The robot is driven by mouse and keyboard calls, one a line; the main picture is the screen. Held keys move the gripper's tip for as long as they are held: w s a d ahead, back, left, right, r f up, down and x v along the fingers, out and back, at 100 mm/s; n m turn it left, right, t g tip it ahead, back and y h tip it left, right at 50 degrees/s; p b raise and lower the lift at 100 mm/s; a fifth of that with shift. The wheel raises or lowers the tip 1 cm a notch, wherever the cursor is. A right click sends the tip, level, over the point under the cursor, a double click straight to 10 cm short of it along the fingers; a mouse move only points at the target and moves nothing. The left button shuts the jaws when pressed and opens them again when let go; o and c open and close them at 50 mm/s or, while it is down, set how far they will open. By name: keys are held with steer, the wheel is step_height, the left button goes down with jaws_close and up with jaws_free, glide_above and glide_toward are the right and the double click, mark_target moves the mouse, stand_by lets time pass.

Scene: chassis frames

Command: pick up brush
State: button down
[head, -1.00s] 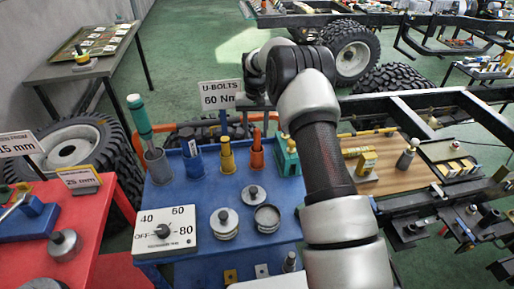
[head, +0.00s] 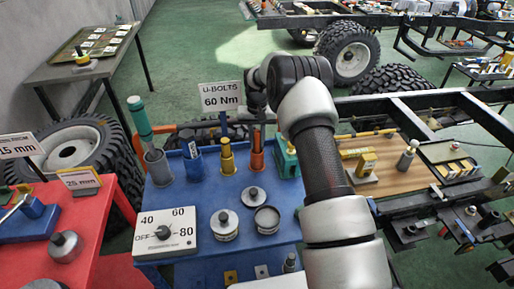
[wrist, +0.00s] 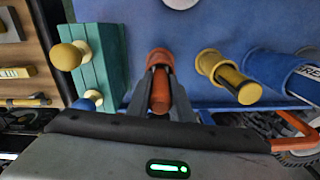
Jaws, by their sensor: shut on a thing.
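The brush (wrist: 160,92) shows as an orange-brown handle standing in an orange cup (wrist: 160,57) on the blue table. Its bristles, if any, are hidden, so I cannot confirm its kind. My gripper (wrist: 160,100) has one finger on each side of this handle and is shut on it. In the head view the orange handle (head: 257,138) stands upright in its cup (head: 257,160). My fingers are hard to make out there, at the far side of the arm.
On the blue table (head: 190,205), a yellow cup (head: 228,160), a blue cup (head: 193,166) and a green block (head: 286,160) stand close beside the orange cup. A U-bolts sign (head: 220,96) stands behind. Round metal parts (head: 224,224) and a dial box (head: 163,234) lie in front.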

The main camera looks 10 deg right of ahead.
steer(key=shift+r, duration=0.1)
step_height(320, 180, up, 18)
stand_by(0.4)
stand_by(0.6)
